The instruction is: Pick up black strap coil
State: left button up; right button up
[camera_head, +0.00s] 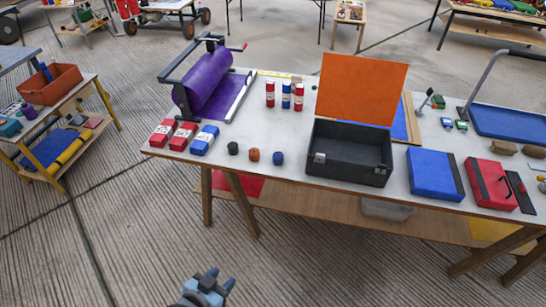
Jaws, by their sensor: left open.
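The black strap coil (233,148) is a small dark roll near the front edge of the white-topped table (300,155). It is the leftmost of a row of three, beside an orange-brown coil (254,155) and a dark blue coil (279,158). My left gripper (220,278) shows at the bottom of the head view, over the floor in front of the table and well apart from the coil. It is open, with nothing seen between its fingers. My right gripper is out of view.
Red and blue packs (204,140) lie left of the coils, below a purple roll (208,82) in a dark frame. A black open case (350,152) with an orange lid (360,90) stands to the right. Bare tabletop surrounds the coils. A shelf cart (60,138) stands far left.

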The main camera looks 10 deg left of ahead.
aim_at(233, 147)
jog(key=u, duration=0.75)
jog(key=i+u, duration=0.75)
jog(key=u, duration=0.15)
jog(key=i, duration=0.15)
